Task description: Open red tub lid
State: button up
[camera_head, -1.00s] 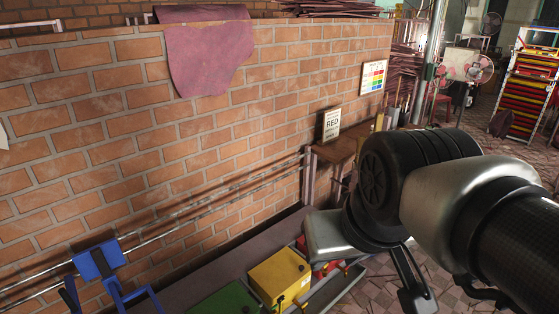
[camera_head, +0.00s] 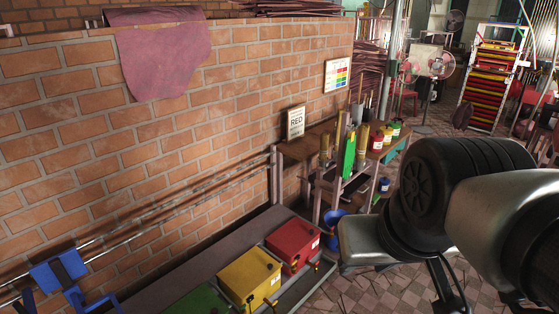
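The red tub (camera_head: 292,243) is a box-shaped tub at the lower middle, at the far end of a row of coloured tubs beside the brick wall. Its red top is flat and looks closed, with a small dark spot on it and a pale label on its side. My gripper (camera_head: 448,290) is partly in view at the bottom right, below my bulky grey and black arm. It is apart from the red tub, to its right in the picture. The fingertips are cut off or too dark to read, so I cannot tell their opening.
A yellow tub (camera_head: 249,277) and a green tub (camera_head: 200,301) stand nearer in the row. A blue bucket (camera_head: 333,222) is behind the red tub. A wooden table (camera_head: 300,150) holds a sign reading RED (camera_head: 296,122). Tiled floor (camera_head: 335,293) lies open to the right.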

aim_at(291, 239)
jog(key=i+u, duration=0.1)
jog(key=u, duration=0.45)
jog(key=i+l+u, duration=0.25)
jog(key=l+u, duration=0.2)
jog(key=l, duration=0.2)
jog(key=i+l+u, duration=0.25)
jog(key=l, duration=0.15)
jog(key=i+l+u, duration=0.1)
jog(key=l, duration=0.45)
jog(key=i+l+u, duration=0.1)
jog(key=l, duration=0.5)
jog(key=i+l, duration=0.1)
jog(key=l, duration=0.4)
jog(key=i+l, duration=0.15)
jog(key=l, duration=0.3)
jog(key=i+l, duration=0.1)
jog(key=l, duration=0.4)
jog(key=i+l, duration=0.15)
jog(key=l, duration=0.35)
jog(key=u, duration=0.05)
